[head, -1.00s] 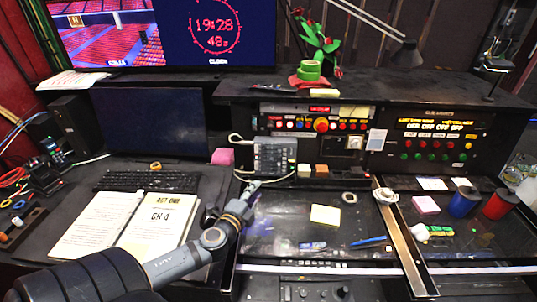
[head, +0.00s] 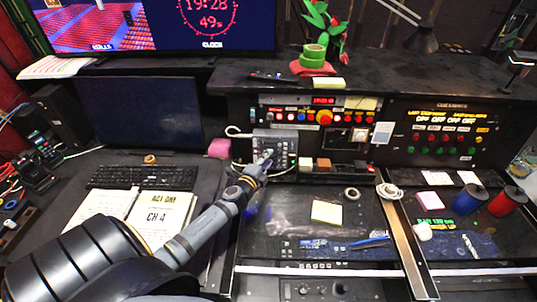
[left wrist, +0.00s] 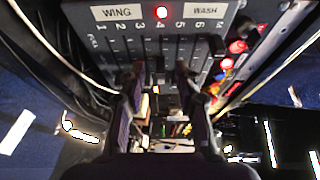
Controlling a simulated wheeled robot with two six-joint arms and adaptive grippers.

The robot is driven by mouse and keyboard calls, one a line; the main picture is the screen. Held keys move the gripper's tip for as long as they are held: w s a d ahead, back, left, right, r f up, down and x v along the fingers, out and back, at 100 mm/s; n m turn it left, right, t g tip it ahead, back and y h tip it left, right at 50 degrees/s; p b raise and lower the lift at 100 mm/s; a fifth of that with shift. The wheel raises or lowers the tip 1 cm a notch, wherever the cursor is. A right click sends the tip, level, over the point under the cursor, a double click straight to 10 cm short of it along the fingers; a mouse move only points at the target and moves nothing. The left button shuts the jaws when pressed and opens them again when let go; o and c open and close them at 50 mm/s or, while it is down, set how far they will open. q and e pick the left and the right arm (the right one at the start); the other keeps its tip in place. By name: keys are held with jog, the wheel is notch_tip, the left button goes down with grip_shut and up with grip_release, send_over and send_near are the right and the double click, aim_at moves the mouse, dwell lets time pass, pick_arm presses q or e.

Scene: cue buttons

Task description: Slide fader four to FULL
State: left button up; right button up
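The grey fader box (head: 277,143) stands upright on the desk against the dark console. In the left wrist view its face (left wrist: 130,28) has columns numbered 1 to 6 and M, with "WING" and "WASH" labels. A red lamp (left wrist: 162,12) glows near number 4. "FULL" is written at the left, by the numbered end of the slots. My left gripper (head: 264,164) is at the lower part of the box. In the left wrist view its two fingers (left wrist: 160,75) are apart, on either side of column 4. A small dark cap (left wrist: 160,78) shows between them; contact cannot be told. My right gripper is not in view.
A white cable runs beside the box. A pink block (head: 220,148) stands to its left. Panels with coloured buttons (head: 325,117) lie to its right. A yellow note (head: 326,212) and a roll of tape (head: 352,194) lie on the glossy desktop in front.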

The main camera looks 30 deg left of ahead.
pick_arm(q)
jog(key=shift+w, duration=0.45)
jog(key=shift+w+f, duration=0.1)
grip_shut()
